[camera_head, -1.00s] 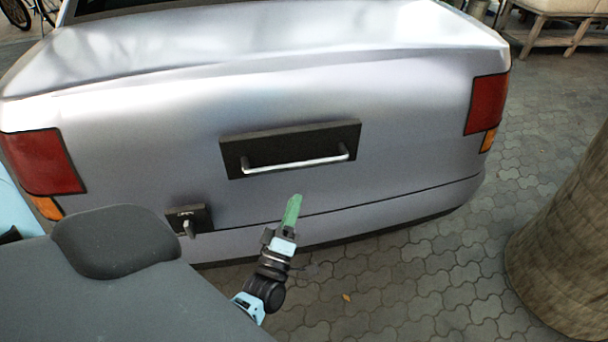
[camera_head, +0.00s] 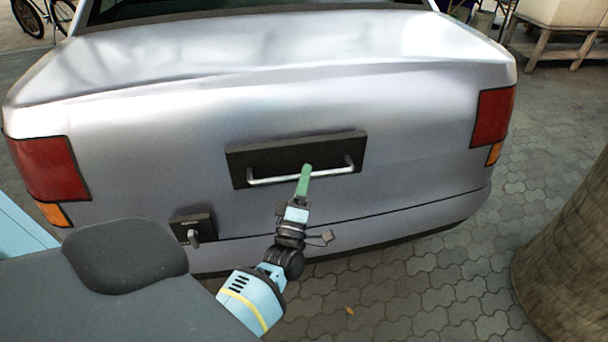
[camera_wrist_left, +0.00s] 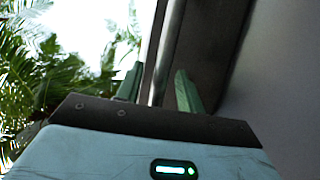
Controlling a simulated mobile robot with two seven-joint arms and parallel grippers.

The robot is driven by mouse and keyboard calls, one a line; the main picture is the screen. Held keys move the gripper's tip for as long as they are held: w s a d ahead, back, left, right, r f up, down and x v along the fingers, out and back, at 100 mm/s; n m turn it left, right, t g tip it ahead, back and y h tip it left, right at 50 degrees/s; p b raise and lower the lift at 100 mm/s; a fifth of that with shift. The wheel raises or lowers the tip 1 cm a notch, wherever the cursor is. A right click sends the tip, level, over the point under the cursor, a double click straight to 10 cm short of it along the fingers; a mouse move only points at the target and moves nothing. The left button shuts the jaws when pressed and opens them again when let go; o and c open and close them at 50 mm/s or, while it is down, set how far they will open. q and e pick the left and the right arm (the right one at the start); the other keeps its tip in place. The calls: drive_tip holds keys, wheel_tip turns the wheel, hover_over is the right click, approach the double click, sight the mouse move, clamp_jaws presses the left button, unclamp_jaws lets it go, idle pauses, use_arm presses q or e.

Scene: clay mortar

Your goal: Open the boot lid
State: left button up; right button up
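The silver-grey boot lid (camera_head: 150,125) is closed on the back of the car. A black recessed plate (camera_head: 240,160) with a silver bar handle (camera_head: 335,171) sits in its middle. My left gripper (camera_head: 305,176), with green fingers, is at the handle in the head view. In the left wrist view the fingers (camera_wrist_left: 158,88) are apart, with the bar (camera_wrist_left: 165,70) running between them. One finger is on the plate side of the bar, the other on the outer side. A small black latch plate with a grey knob (camera_head: 193,236) is at the lower left. My right gripper is not in view.
A thick round trunk or post (camera_head: 565,245) stands at the right. Paving (camera_head: 420,290) is free behind the car. A wooden bench (camera_head: 560,40) is at the back right, and a bicycle (camera_head: 30,15) at the back left.

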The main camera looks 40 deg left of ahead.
use_arm(q)
drive_tip(key=shift+w+a+r, duration=0.15)
drive_tip(key=shift+w+r, duration=0.05)
drive_tip(key=shift+w, duration=0.05)
drive_tip(key=shift+c, duration=0.5)
drive_tip(key=c, duration=0.7)
clamp_jaws()
drive_tip(key=shift+r, duration=0.1)
